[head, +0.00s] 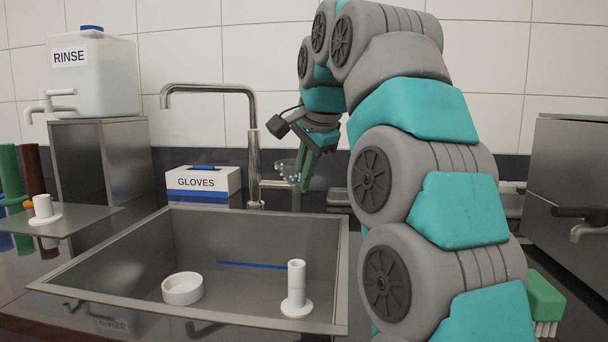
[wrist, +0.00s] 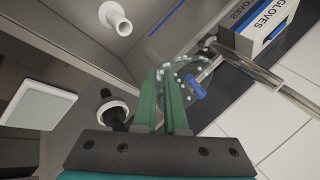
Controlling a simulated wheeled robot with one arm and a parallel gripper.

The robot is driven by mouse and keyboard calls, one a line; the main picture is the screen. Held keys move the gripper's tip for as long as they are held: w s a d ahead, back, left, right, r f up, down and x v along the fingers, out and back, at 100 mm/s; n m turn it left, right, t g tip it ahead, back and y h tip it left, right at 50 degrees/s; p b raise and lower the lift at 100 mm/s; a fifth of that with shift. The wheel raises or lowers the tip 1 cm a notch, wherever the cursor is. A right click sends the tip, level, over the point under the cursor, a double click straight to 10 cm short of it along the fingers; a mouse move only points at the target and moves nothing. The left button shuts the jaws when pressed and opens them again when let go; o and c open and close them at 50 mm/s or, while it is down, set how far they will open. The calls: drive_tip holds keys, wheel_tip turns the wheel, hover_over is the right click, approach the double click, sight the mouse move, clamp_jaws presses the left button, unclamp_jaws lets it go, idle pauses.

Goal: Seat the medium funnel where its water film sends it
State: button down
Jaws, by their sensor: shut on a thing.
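My gripper (head: 305,183) is raised behind the sink, right of the tap. In the wrist view its green fingers (wrist: 162,75) are shut on a clear funnel (wrist: 190,70), which is partly hidden by the fingers. Pale, separate beads dot the funnel's wall, and a blue piece (wrist: 195,88) shows at it. In the head view the funnel (head: 286,167) is faint beside the fingers. A white upright peg (head: 296,286) and a white ring (head: 182,288) stand in the sink. Another white peg (head: 43,208) stands on the left ledge.
The steel sink (head: 340,262) has a blue line on its inner wall. The tap (head: 252,135) and glove box (head: 204,182) stand behind it. A RINSE tank (head: 95,85) stands back left. A steel unit (head: 570,175) and green brush (head: 543,298) are at the right.

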wheel_tip(320, 180, down, 10)
drive_tip(key=b, duration=0.7)
idle(0.4)
idle(1.9)
drive_tip(key=shift+f+b, duration=1.6)
drive_tip(key=shift+f, duration=1.25)
drive_tip(key=c, duration=0.9)
unclamp_jaws()
drive_tip(key=shift+r, duration=0.1)
drive_tip(key=v, duration=0.7)
drive_tip(key=shift+s+r+p, duration=0.15)
drive_tip(key=shift+r+p, duration=0.15)
drive_tip(key=shift+p, duration=0.05)
